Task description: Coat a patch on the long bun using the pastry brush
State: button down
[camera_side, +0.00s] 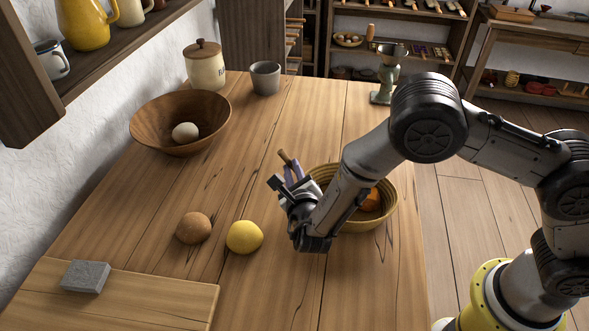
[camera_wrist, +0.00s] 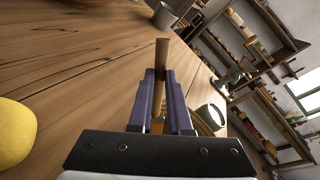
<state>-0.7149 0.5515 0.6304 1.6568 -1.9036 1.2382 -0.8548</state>
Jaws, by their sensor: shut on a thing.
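My gripper (camera_side: 292,172) is above the table, left of the woven basket, its purple fingers pointing up and away. It is shut on a thin wooden handle (camera_side: 285,156), which I take to be the pastry brush. In the wrist view the handle (camera_wrist: 161,55) stands between the fingers (camera_wrist: 163,85), with an amber patch lower down. No bristles can be made out. I see no clearly long bun. A round brown bun-like thing (camera_side: 193,228) and a yellow round thing (camera_side: 244,237) rest on the table left of my gripper.
A woven basket (camera_side: 388,212) with an orange thing (camera_side: 371,199) is partly hidden behind my arm. A wooden bowl (camera_side: 150,125) holds a pale egg-like thing (camera_side: 185,132). A grey block (camera_side: 85,277) lies on a board (camera_side: 150,297). A grey cup (camera_side: 265,78) and lidded jar (camera_side: 205,68) stand behind.

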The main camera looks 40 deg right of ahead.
jog(key=shift+r, duration=0.15)
jog(key=shift+r, duration=2.85)
notch_tip(320, 180, up, 3)
jog(key=s+d+r, duration=0.5)
jog(key=d, duration=0.3)
jog(key=shift+s+f, duration=0.15)
jog(key=shift+f, duration=2.25)
